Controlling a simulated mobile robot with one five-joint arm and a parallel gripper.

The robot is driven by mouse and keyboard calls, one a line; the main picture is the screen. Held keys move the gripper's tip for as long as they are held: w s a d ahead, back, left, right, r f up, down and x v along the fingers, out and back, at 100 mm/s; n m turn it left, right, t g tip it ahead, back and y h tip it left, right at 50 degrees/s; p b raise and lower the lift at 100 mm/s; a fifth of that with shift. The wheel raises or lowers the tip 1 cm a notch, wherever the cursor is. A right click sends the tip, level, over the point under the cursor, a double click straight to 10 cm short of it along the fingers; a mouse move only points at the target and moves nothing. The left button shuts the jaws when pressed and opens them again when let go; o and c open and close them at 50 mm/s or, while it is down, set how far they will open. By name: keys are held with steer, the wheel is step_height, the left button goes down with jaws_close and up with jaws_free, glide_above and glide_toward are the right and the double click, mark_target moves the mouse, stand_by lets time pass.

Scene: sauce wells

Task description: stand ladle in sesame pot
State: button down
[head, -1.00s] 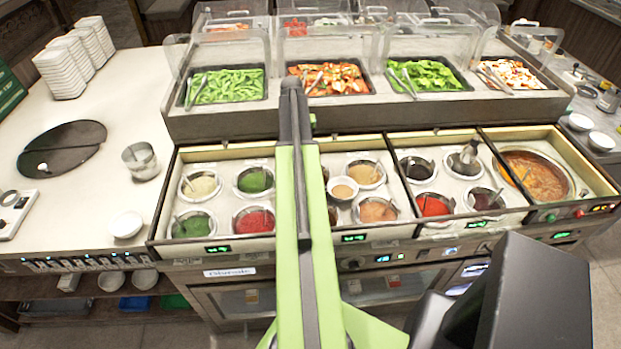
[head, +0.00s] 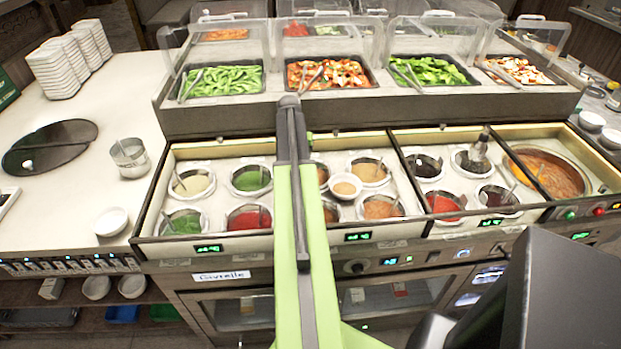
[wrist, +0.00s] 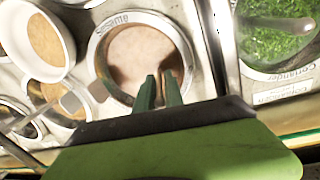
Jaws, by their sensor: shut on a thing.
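The sesame pot (wrist: 140,50), a round metal-rimmed well of beige sauce labelled for sesame, lies beneath my gripper (wrist: 158,90) in the wrist view. The gripper's two dark green fingers are close together over the pot's near edge. They are shut on a thin thing, taken to be the ladle; its shape is mostly hidden and I cannot tell whether it touches the sauce. In the head view my arm covers the gripper and most of the sesame pot (head: 323,176).
A white bowl of tan sauce (head: 344,186) stands among the pots, close to the sesame pot. The coriander pot (wrist: 275,40) is across a metal divider. Clear guards (head: 330,45) and salad bins stand behind.

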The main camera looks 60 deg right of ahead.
steer(key=shift+f, duration=0.2)
stand_by(0.3)
steer(key=c, duration=1.4)
jaws_free()
steer(key=shift+o, duration=0.7)
steer(key=o, duration=0.5)
steer(key=shift+r, duration=0.15)
step_height(320, 180, up, 9)
steer(key=p, duration=0.8)
steer(key=shift+p, duration=0.3)
